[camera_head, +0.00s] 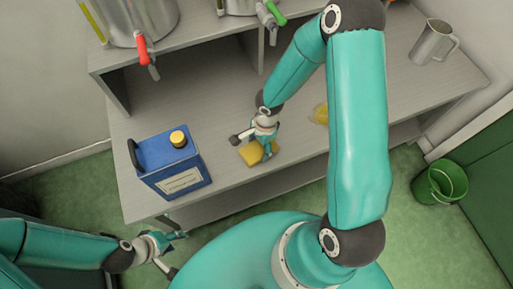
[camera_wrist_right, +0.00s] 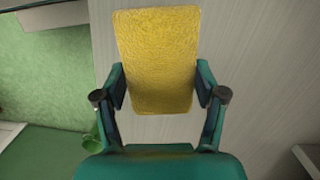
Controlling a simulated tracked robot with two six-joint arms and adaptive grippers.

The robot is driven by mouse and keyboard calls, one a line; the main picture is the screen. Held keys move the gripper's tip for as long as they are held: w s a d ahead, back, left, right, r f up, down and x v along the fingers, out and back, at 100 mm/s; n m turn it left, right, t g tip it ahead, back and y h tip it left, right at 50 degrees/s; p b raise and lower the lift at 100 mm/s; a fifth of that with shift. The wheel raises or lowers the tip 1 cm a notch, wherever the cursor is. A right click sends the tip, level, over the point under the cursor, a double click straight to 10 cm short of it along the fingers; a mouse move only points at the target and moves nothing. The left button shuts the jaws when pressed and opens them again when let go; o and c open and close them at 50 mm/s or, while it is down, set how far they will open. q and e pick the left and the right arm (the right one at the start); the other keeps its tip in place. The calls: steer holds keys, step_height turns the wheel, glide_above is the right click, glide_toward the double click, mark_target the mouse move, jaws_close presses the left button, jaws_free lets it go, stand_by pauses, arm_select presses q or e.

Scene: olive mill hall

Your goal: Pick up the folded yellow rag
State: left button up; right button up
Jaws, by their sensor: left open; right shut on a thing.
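The folded yellow rag (camera_head: 251,153) is near the front edge of the grey bench (camera_head: 230,178), right of a blue can. My right gripper (camera_head: 268,150) is at the rag, coming down from above. In the right wrist view the rag (camera_wrist_right: 158,45) lies between the two fingers of the right gripper (camera_wrist_right: 160,88), one against each side, and the gripper is shut on it. I cannot tell whether the rag touches the bench or is slightly above it. My left gripper (camera_head: 172,246) is open and empty, low at the left in front of the bench.
The blue can (camera_head: 172,163) with a yellow cap stands left of the rag. A yellowish item (camera_head: 320,114), partly hidden by my right arm, is further right. A metal jug (camera_head: 432,42) stands at the back right. Steel vessels (camera_head: 130,18) with taps sit on a raised shelf. A green bucket (camera_head: 440,182) is on the floor.

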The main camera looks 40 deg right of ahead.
step_height(320, 180, up, 9)
steer(key=shift+w+r+p, duration=0.1)
steer(key=shift+p, duration=1.05)
step_height(320, 180, up, 11)
glide_above(259, 147)
